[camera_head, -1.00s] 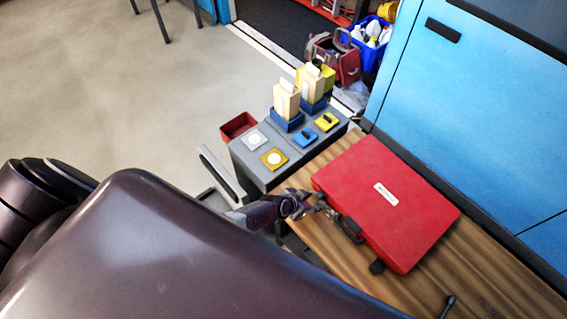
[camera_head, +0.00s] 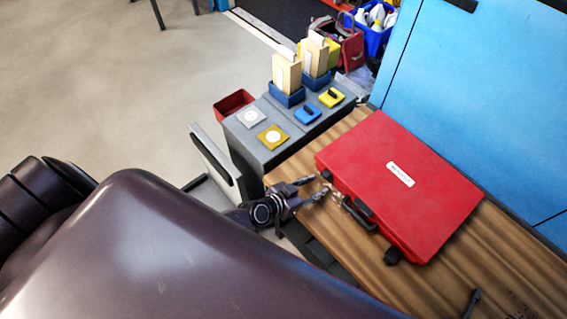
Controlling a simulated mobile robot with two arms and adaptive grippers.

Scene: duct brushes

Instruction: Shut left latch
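A closed red case (camera_head: 415,185) with a white label lies on the wooden bench. Its dark handle (camera_head: 358,213) is on the side facing my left arm. A small dark left latch (camera_head: 327,175) shows near the left end of that side; I cannot tell whether it is open or shut. A dark right latch (camera_head: 392,257) sticks out near the other end. My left gripper (camera_head: 320,185) is open and empty, its fingertips close beside the left latch and the case's front side. I cannot tell whether they touch.
A grey cabinet (camera_head: 255,155) beside the bench (camera_head: 440,285) bears wooden blocks in blue holders and several small coloured pads. A red bin (camera_head: 233,104) stands beyond it. A blue cabinet (camera_head: 470,90) borders the case's far side. A small dark object (camera_head: 472,303) lies near the bench front.

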